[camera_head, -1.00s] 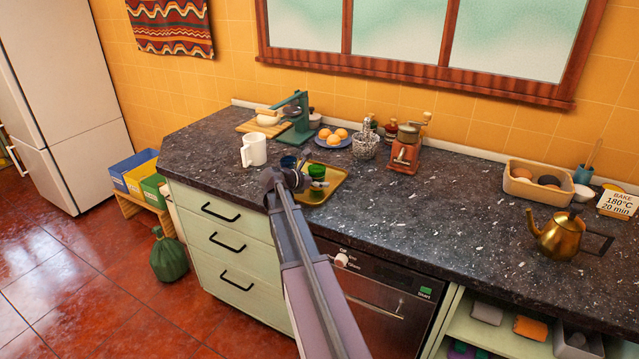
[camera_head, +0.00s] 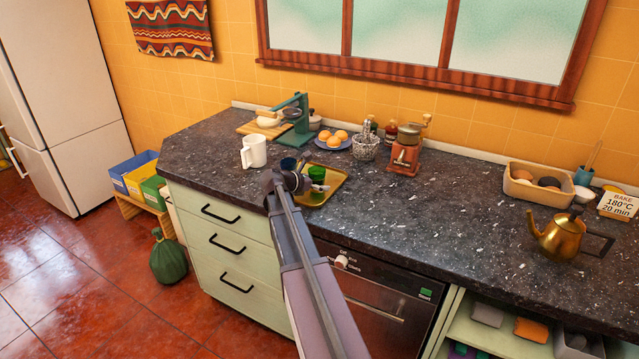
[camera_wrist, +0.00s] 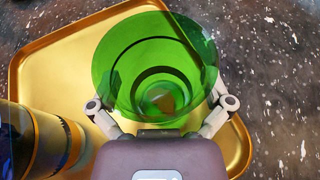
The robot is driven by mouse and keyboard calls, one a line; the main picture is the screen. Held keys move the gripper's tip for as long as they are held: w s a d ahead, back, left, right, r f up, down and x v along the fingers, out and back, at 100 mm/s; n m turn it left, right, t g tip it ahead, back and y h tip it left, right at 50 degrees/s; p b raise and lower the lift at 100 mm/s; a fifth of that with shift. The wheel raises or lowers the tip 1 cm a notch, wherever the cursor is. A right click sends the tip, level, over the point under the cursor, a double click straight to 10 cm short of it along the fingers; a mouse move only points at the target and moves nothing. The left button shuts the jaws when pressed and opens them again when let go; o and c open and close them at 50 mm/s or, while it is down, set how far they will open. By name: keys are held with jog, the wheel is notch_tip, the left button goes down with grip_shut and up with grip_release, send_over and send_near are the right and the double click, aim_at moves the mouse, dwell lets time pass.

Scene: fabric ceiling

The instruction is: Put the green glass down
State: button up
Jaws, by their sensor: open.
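The green glass (camera_head: 317,173) stands on the yellow tray (camera_head: 334,185) on the dark countertop. In the wrist view I look down into the green glass (camera_wrist: 152,70), with the tray (camera_wrist: 50,62) under and around it. My gripper (camera_head: 314,187) is at the glass, its fingers (camera_wrist: 160,118) spread to either side of it. The jaws are open; whether a finger touches the glass I cannot tell. A dark blue glass (camera_head: 288,164) stands left of it and shows at the lower left of the wrist view (camera_wrist: 30,140).
A white mug (camera_head: 254,152) stands left of the tray. A green press (camera_head: 293,118), a plate of round buns (camera_head: 333,139), a wire-like pot (camera_head: 366,147) and a grinder (camera_head: 405,155) stand behind. Clear countertop lies right of the tray, before a brass kettle (camera_head: 561,236).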

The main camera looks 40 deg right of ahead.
jog(key=shift+r, duration=0.15)
jog(key=p+v, duration=0.4)
jog(key=v, duration=0.8)
jog(key=shift+a+p, duration=0.1)
jog(key=shift+p, duration=0.3)
jog(key=s+a+f+m+y, duration=0.4)
jog(key=s+a+m, duration=0.1)
jog(key=a, duration=0.6)
jog(key=s+a+f+m+y, duration=0.3)
jog(key=s+a+m+y, duration=0.2)
jog(key=a, duration=0.5)
jog(key=s+a+f+m+y, duration=0.4)
jog(key=s+a+m, duration=0.2)
jog(key=a, duration=0.5)
jog(key=shift+s+a+f+m, duration=0.15)
jog(key=shift+a+f+m, duration=0.25)
jog(key=shift+m, duration=0.3)
jog(key=shift+r, duration=0.1)
notch_tip(320, 180, up, 4)
jog(key=p, duration=0.4)
jog(key=shift+r, duration=0.2)
